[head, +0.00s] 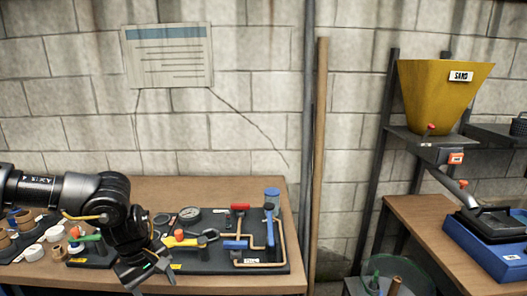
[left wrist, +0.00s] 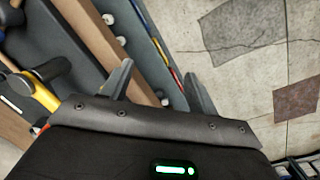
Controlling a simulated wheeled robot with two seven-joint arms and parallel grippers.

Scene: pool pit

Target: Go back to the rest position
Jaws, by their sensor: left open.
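My left arm comes in from the left of the head view. Its black gripper (head: 148,274) hangs down at the front edge of the wooden workbench (head: 200,188), in front of the dark mat with fittings. In the left wrist view the two fingers of my left gripper (left wrist: 160,86) stand apart with nothing between them. Beyond them are a bench edge and the floor. My right gripper is in neither view.
A dark mat (head: 215,262) holds copper pipes, a red-handled valve (head: 240,207) and a gauge (head: 189,214). White and brown fittings lie left. A yellow hopper (head: 445,95) stands right above a second bench (head: 415,212). A wooden pole (head: 319,150) stands between.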

